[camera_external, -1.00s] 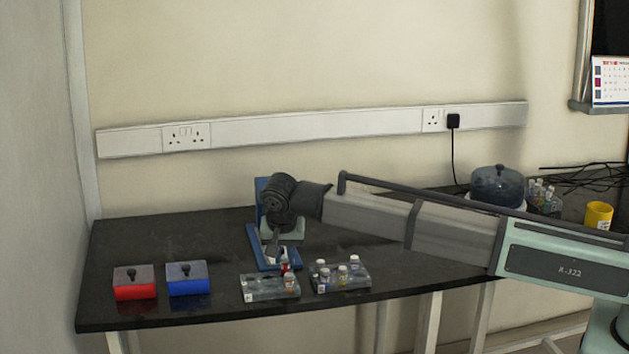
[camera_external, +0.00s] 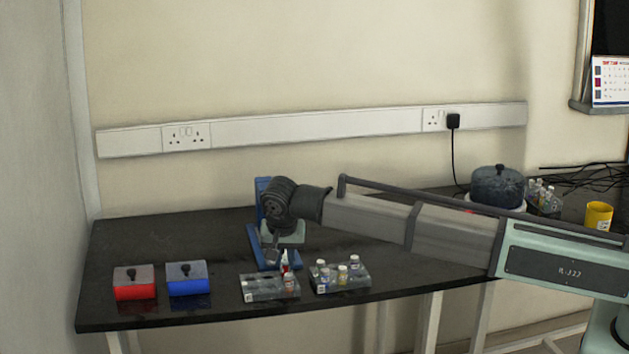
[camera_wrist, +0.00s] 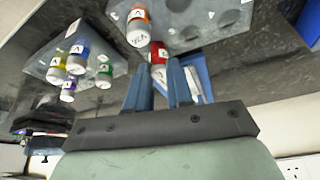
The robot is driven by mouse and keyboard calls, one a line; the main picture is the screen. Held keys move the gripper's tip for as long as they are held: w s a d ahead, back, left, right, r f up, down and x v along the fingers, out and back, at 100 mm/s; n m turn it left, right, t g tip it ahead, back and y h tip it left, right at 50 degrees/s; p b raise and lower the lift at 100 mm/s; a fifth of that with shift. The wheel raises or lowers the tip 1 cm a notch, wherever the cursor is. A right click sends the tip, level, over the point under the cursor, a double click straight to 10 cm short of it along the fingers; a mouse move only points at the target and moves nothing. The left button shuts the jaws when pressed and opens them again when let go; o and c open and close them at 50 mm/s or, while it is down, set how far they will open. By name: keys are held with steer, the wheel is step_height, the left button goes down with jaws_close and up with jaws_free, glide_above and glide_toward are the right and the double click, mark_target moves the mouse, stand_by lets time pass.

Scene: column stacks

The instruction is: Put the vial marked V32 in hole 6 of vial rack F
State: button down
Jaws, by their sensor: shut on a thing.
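My gripper (camera_wrist: 158,88) is shut on a red vial (camera_wrist: 157,56) with a white label, which shows between the fingertips. The label's marking is too small to read. In the external view the red vial (camera_external: 285,267) shows just behind the left clear rack (camera_external: 258,292), close to my gripper (camera_external: 274,258). That rack also shows in the wrist view (camera_wrist: 222,32), with several empty holes and an orange vial (camera_wrist: 138,27) at one end. The rack's letter and hole numbers cannot be read. Whether the red vial touches anything below is unclear.
A second clear rack (camera_external: 325,288) with several vials stands to the right. A blue stand (camera_external: 256,248) is behind my gripper. A red box (camera_external: 135,292) and a blue box (camera_external: 188,287) stand at the left. The dark table front left of the racks is clear.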

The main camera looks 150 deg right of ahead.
steer(key=shift+f, duration=0.5)
steer(key=c, duration=0.9)
jaws_free()
steer(key=shift+o, duration=0.2)
steer(key=shift+o, duration=1.3)
steer(key=shift+r, duration=0.2)
steer(key=shift+r, duration=2.85)
